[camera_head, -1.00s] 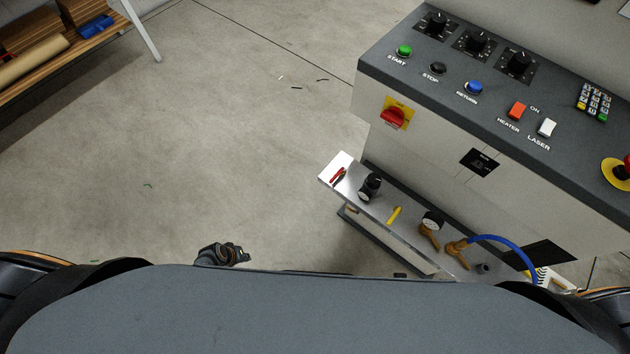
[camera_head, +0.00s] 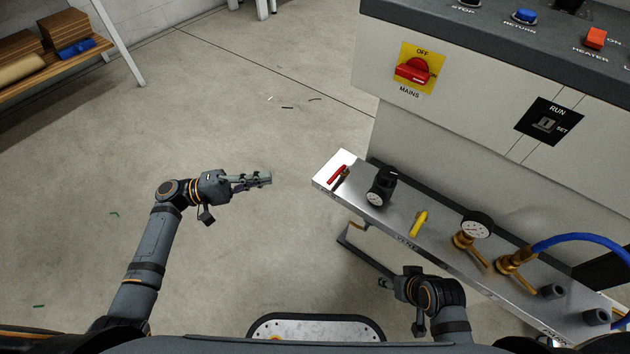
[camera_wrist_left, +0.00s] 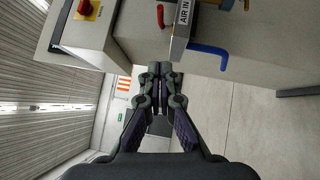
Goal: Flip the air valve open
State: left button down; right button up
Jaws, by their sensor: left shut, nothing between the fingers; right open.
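A metal shelf (camera_head: 400,236) fixed low to the machine carries a short red handle (camera_head: 338,175) at its left end and a yellow handle (camera_head: 419,222) further right. In the left wrist view the shelf's end bears an "AIR IN" label (camera_wrist_left: 184,16), with the red handle (camera_wrist_left: 160,16) on one side and a blue lever-like part (camera_wrist_left: 208,58) by brass on the other. I cannot tell which handle works the air. My left gripper (camera_head: 264,179) is shut and empty, left of the shelf's end and apart from it. My right gripper (camera_head: 384,283) is open and empty, in front of the shelf.
A black regulator (camera_head: 381,187), a gauge (camera_head: 476,225), brass fittings (camera_head: 515,261) and a blue hose (camera_head: 580,240) crowd the shelf. The cabinet behind has a red mains switch (camera_head: 414,70). A wooden bench (camera_head: 60,72) stands far left.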

aim_at(315, 178)
pick_arm(q)
jog(key=s+x, duration=0.1)
jog(key=x, duration=0.7)
jog(key=s+b+x, duration=0.1)
jog(key=x, duration=0.4)
jog(key=shift+s+d+r, duration=0.15)
jog(key=shift+s, duration=0.15)
pick_arm(e)
jog(key=shift+a+f+t, duration=0.15)
jog(key=shift+f+t, duration=0.15)
jog(key=shift+f, duration=0.25)
pick_arm(q)
jog(key=shift+t, duration=0.4)
pick_arm(e)
jog(key=shift+s, duration=0.1)
